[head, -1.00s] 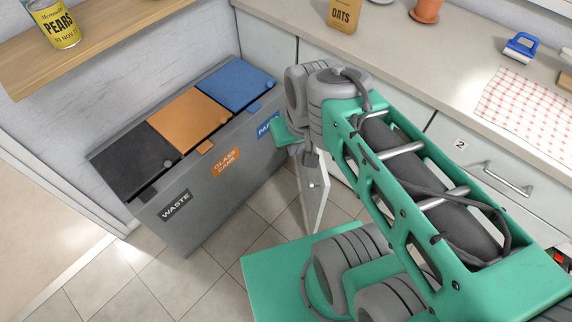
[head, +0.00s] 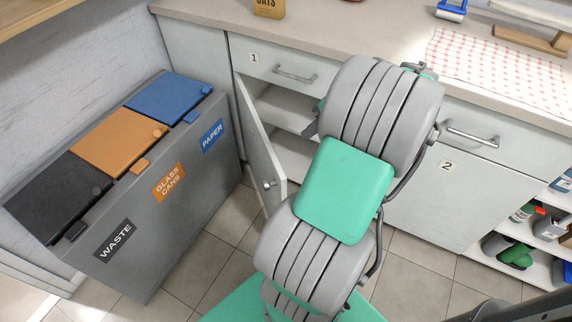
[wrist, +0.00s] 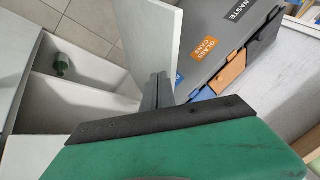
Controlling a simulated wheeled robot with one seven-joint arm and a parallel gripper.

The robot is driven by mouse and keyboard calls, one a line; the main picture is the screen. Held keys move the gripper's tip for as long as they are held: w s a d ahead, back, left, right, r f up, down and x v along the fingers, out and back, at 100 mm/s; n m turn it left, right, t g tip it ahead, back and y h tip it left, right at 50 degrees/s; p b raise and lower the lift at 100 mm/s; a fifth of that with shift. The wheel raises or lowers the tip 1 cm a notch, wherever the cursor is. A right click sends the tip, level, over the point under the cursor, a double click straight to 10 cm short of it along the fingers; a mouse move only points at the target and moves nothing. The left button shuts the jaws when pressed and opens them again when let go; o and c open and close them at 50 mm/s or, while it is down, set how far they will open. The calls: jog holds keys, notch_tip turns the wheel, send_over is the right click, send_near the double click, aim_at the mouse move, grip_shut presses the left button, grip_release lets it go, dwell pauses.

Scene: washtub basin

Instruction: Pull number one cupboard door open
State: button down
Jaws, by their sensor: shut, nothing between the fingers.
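The number one cupboard door (head: 262,145) is a pale panel with a round knob, hinged at its left edge. It stands well open, swung out toward the bins. The number 1 label (head: 254,58) is on the drawer front above. The shelves inside the cupboard (head: 285,108) show. In the wrist view, my gripper (wrist: 157,92) is shut and empty, its fingers close to the door panel (wrist: 150,35); I cannot tell whether they touch it. In the head view my arm hides most of the gripper. A green item (wrist: 62,65) is inside the cupboard in the wrist view.
A grey bin unit (head: 150,200) with black, orange and blue lids stands left of the door, with a narrow floor gap between. Cupboard 2 (head: 440,195) is shut on the right. Open shelves (head: 520,255) hold several items. The counter (head: 340,30) runs above.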

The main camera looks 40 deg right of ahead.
jog(key=a+b+x, duration=0.1)
jog(key=b+x, duration=0.2)
jog(key=x, duration=0.8)
jog(key=shift+s+a, duration=0.25)
jog(key=shift+s, duration=0.05)
